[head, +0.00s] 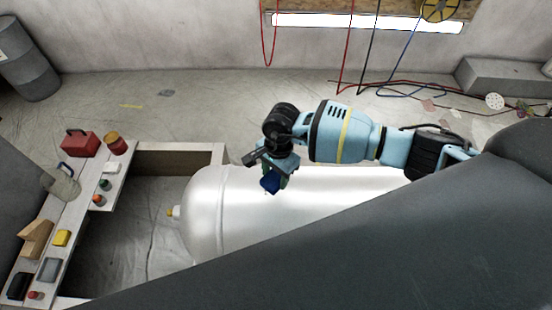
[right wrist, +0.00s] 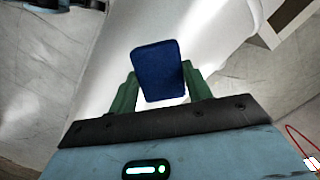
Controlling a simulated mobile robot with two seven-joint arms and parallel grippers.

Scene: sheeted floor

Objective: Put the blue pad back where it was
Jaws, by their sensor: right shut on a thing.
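The blue pad (head: 270,183) is held in my right gripper (head: 274,178), above the white tank in the head view. In the right wrist view the blue pad (right wrist: 158,71) sits between the two green fingers of the gripper (right wrist: 160,85), which are shut on it. White tank surface shows behind it. My left gripper is in neither view.
A large white tank (head: 300,210) with a yellow-tipped valve lies below the gripper. A narrow board (head: 75,222) at left holds a yellow block (head: 61,238), a grey tray-like item (head: 48,269), a red box (head: 80,143) and several small things. Cables (head: 390,88) lie along the back wall.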

